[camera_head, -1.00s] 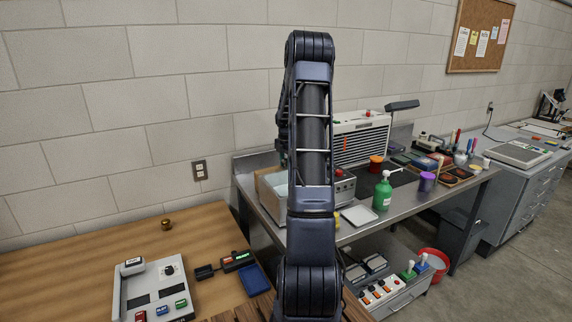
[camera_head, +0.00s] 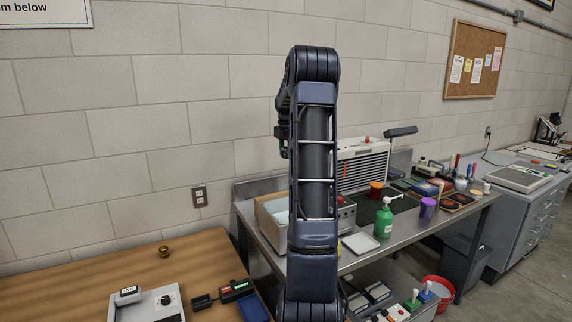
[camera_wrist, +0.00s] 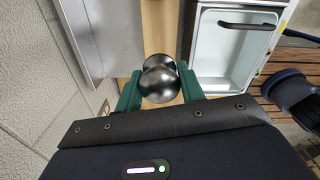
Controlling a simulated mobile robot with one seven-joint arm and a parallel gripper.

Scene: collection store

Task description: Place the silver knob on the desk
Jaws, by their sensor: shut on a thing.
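The silver knob (camera_wrist: 158,84) is a shiny rounded metal piece in the middle of the wrist view. My gripper (camera_wrist: 160,90) is shut on it, with one green finger on each side. In the head view my gripper is mostly hidden behind my upright arm; only a bit of green shows at the arm's left edge, and the knob cannot be made out. The wooden desk (camera_head: 95,275) fills the lower left of the head view. In the wrist view a strip of wood surface lies behind the knob.
On the desk are a small brass knob (camera_head: 164,252), a grey control box (camera_head: 150,303) and a black device with a green display (camera_head: 235,289). A steel bench (camera_head: 362,262) with a green pump bottle (camera_head: 384,222) stands to the right. The desk's left part is bare.

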